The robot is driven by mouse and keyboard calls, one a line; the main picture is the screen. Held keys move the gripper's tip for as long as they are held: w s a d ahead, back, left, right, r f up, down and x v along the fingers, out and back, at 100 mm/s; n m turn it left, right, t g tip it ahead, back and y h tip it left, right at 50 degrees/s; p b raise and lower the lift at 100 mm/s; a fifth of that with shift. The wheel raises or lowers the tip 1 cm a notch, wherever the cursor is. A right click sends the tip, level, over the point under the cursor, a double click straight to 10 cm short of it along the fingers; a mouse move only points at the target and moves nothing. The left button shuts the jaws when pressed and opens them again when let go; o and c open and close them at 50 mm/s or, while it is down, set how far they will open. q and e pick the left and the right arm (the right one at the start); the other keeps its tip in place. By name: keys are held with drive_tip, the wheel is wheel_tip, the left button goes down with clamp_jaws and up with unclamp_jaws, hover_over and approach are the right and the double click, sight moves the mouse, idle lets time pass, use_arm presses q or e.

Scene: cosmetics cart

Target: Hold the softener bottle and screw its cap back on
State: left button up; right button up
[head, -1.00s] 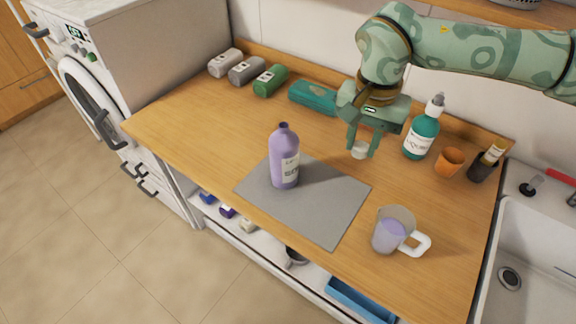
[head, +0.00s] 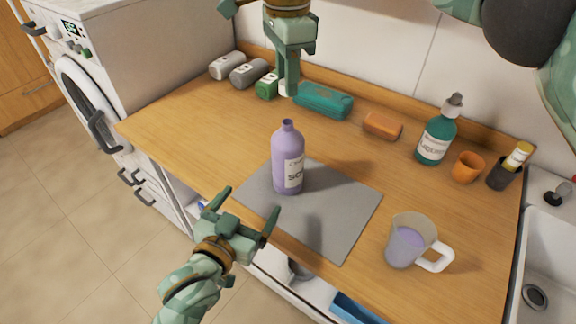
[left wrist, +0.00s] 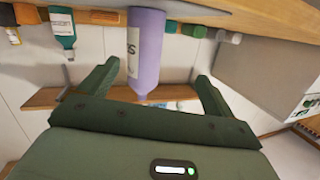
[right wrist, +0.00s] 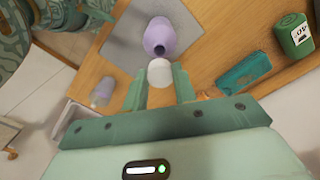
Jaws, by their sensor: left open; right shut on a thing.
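The softener bottle (head: 288,165) is purple with a white label and stands upright, uncapped, on the grey mat (head: 335,215). It also shows in the left wrist view (left wrist: 148,50) and right wrist view (right wrist: 165,38). My right gripper (head: 288,92) is shut on the white cap (right wrist: 160,72), above the counter behind the bottle; in the head view its fingers mostly hide the cap. My left gripper (head: 245,208) is open and empty at the counter's front edge. Its fingers point toward the bottle, which appears between them in the left wrist view, apart from them.
A clear jug (head: 405,243) of purple liquid stands right of the mat. Behind are a teal case (head: 325,101), an orange bar (head: 382,126), a teal pump bottle (head: 437,138), an orange cup (head: 468,167) and several canisters. The counter left of the bottle is clear.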

use_arm(q)
drive_tip(key=shift+t+h, duration=0.6)
drive_tip(key=shift+h, duration=0.3)
drive_tip(key=d+r, duration=0.1)
drive_tip(key=w+d+r, duration=0.1)
drive_tip(key=r, duration=0.1)
drive_tip(key=shift+d, duration=0.4)
drive_tip(key=shift+f, duration=0.1)
drive_tip(key=x, duration=1.2)
drive_tip(key=c, duration=1.5)
drive_tip(key=shift+f, duration=0.1)
use_arm(e)
hover_over(287, 122)
drive_tip(key=shift+f, duration=2.5)
drive_tip(key=shift+f, duration=0.1)
